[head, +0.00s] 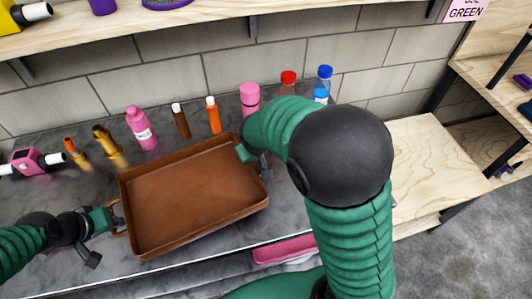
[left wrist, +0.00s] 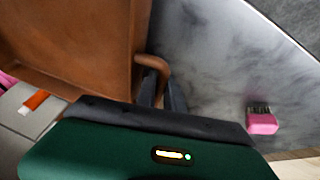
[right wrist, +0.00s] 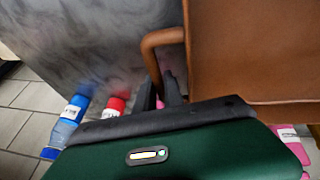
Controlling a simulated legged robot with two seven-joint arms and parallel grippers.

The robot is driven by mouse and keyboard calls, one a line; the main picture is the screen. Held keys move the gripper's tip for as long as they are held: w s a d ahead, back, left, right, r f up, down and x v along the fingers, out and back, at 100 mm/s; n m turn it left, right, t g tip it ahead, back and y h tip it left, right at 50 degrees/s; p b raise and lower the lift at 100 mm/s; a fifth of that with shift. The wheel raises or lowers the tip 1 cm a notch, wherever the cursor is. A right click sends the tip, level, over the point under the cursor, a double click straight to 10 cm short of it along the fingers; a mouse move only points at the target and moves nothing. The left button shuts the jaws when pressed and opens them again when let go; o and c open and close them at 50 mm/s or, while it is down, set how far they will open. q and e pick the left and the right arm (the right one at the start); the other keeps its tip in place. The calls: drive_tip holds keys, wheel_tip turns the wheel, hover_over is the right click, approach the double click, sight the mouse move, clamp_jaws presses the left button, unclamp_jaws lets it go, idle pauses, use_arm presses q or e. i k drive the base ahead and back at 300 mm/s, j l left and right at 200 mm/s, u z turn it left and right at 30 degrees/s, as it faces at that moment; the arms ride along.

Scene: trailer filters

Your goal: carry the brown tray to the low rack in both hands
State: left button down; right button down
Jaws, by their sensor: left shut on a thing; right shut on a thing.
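The brown tray (head: 192,193) is empty and sits over the grey counter, slightly tilted in the head view; I cannot tell whether it touches the counter. My left gripper (head: 118,217) is shut on the handle at its left end; the left wrist view shows the handle (left wrist: 152,70) between the fingers. My right gripper (head: 262,165) is at the tray's right end, partly hidden by my right arm. The right wrist view shows its fingers (right wrist: 168,88) shut on the other handle (right wrist: 160,42). Light wooden shelving (head: 430,160) stands at the right; I cannot tell whether it is the low rack.
A wooden shelf (head: 180,24) hangs above. Grey floor (head: 460,255) is clear at the lower right.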

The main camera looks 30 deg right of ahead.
sight(423, 164)
drive_tip(key=k+l, duration=0.3)
drive_tip(key=k+l+z, duration=0.1)
drive_tip(key=k+l, duration=0.2)
drive_tip(key=l, duration=0.2)
drive_tip(key=k+l, duration=0.25)
drive_tip(key=l, duration=0.15)
drive_tip(key=l+z, duration=0.15)
drive_tip(key=l, duration=0.95)
drive_tip(key=i+l+z, duration=0.2)
drive_tip(key=l, duration=0.9)
drive_tip(key=i+l, duration=0.45)
drive_tip(key=l, duration=0.15)
drive_tip(key=k+z, duration=0.05)
